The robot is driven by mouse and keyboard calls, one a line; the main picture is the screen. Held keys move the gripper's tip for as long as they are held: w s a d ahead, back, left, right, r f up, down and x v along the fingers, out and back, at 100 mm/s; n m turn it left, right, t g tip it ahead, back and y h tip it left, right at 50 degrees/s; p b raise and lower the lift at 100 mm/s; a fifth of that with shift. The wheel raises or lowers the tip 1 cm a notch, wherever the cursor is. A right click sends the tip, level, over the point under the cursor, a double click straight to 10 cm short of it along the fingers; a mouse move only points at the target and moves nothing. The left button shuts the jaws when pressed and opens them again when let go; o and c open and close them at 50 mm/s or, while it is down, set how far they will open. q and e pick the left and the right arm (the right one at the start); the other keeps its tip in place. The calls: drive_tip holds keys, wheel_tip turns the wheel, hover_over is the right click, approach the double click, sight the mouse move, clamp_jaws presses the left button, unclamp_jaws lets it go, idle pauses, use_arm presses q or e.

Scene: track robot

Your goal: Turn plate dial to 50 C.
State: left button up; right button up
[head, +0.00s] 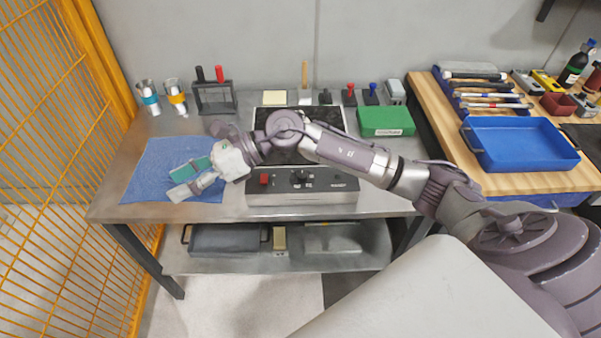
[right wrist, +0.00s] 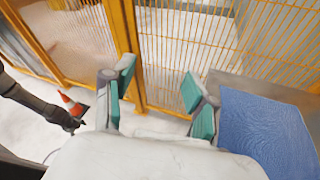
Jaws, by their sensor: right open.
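The hot plate (head: 302,198) stands on the steel table, with a dark top and a grey front panel. Its panel carries a black dial (head: 300,177) near the middle and a red switch (head: 264,179) at the left. The dial's marks are too small to read. My right gripper (head: 183,182) is open and empty above the blue mat, to the left of the hot plate and apart from the dial. Its green-padded fingers (right wrist: 158,98) show spread in the right wrist view. My right arm crosses over the plate and hides part of its top. My left gripper is not seen.
The blue mat (head: 150,170) lies at the table's left, beside a yellow mesh fence (head: 60,150). A green box (head: 386,121), stamps and a rack (head: 214,97) stand at the back. A wooden bench with a blue tray (head: 520,145) is at the right. An orange cone (right wrist: 70,104) stands on the floor.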

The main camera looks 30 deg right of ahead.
drive_tip(key=d+f+n+g+h, duration=0.2)
drive_tip(key=d+f+n+h, duration=0.25)
drive_tip(key=d+h, duration=0.4)
drive_tip(key=n+h, duration=0.2)
drive_tip(key=h, duration=0.4)
approach(302, 174)
drive_tip(key=f, duration=0.4)
drive_tip(key=f+p, duration=0.1)
drive_tip(key=f, duration=0.4)
drive_tip(key=shift+w+a, duration=0.15)
drive_tip(key=shift+w, duration=0.1)
clamp_jaws()
drive_tip(key=shift+m, duration=0.25)
